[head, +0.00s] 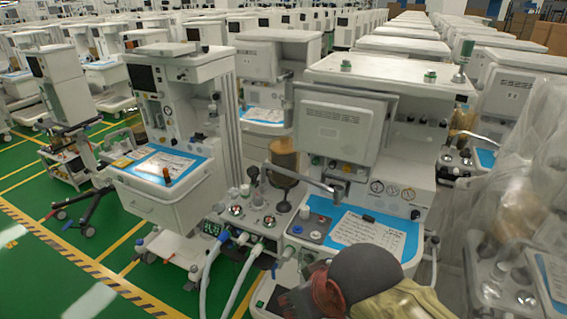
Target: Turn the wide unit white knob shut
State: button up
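The wide unit (380,70) appears to be the broad white anaesthesia cart right of centre, with a large grey panel on its front. A small pale knob (304,212) stands on its left work surface, above a blue knob (297,229). I cannot tell for certain that the pale one is the white knob, or whether it is open or shut. My gripper is not in view.
White hoses (243,282) hang at the cart's front left. A dark cap-like object (368,272) and olive cloth (415,303) block its lower front. A narrower cart (165,195) stands left. Plastic sheeting (515,190) covers equipment at right. Green floor (60,260) is open at lower left.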

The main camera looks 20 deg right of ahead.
aim_at(363, 171)
jog(key=l+z, duration=0.1)
jog(key=z, duration=0.3)
jog(key=k+l+z, duration=0.1)
jog(key=z, duration=0.25)
jog(key=l+z, duration=0.1)
jog(key=z, duration=0.3)
